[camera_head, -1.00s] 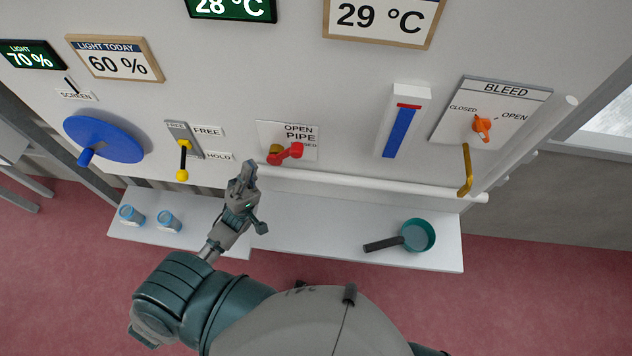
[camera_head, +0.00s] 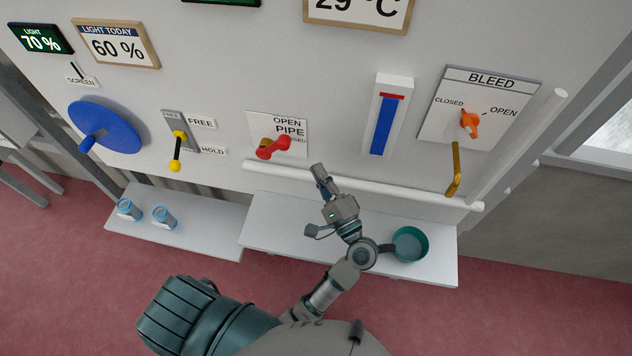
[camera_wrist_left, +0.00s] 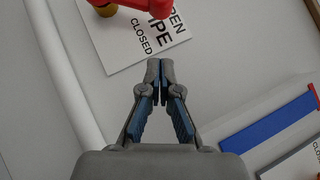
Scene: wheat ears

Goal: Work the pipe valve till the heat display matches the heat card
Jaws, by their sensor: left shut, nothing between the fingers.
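The pipe valve is a red lever (camera_head: 272,147) on a brass stem, on a white plate (camera_head: 293,126) marked OPEN, PIPE and CLOSED. The red lever also shows at the top of the left wrist view (camera_wrist_left: 124,5). The heat card (camera_head: 357,11) is wood-framed and its top is cut off; it reads 29 °C. Only the bottom edge of the green heat display (camera_head: 222,2) shows, and its number is out of view. My left gripper (camera_head: 318,169) is shut and empty, below and right of the lever and apart from it. My right gripper is not in view.
A white rail (camera_head: 360,183) runs below the valve. To the right are a blue gauge (camera_head: 384,125), the BLEED valve (camera_head: 470,123) and a brass spout (camera_head: 454,168). A blue wheel (camera_head: 112,127) and a yellow-knobbed lever (camera_head: 176,150) are left. A teal pan (camera_head: 410,245) stands on the shelf.

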